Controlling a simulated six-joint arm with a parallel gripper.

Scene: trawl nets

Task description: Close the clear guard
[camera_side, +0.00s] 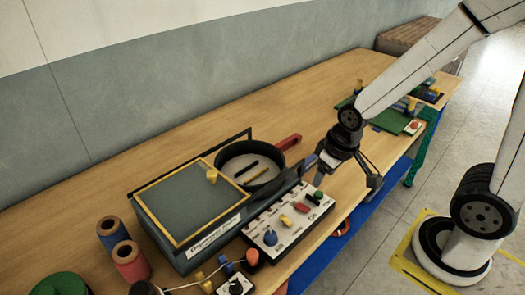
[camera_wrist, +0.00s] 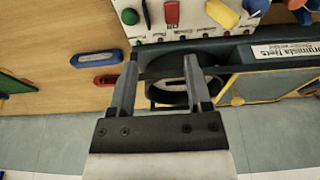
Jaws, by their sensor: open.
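A grey-green box (camera_side: 190,250) holds a yellow-framed panel (camera_side: 178,243) with a small yellow knob (camera_side: 211,175); this looks like the clear guard. The panel covers the box's left part. Part of the yellow frame (camera_wrist: 231,91) shows at the right in the wrist view. My gripper (camera_side: 347,182) is right of the box, open and empty, apart from the guard. In the wrist view its fingertips (camera_wrist: 158,62) spread in front of the dark well, partly hiding it.
A control panel (camera_side: 262,220) with coloured knobs and switches stands along the box's front. A red handle (camera_side: 288,143) sticks out at the well's right. Red and blue spools (camera_side: 130,262) stand left of the box. Boards and parts lie farther right. The rear tabletop is clear.

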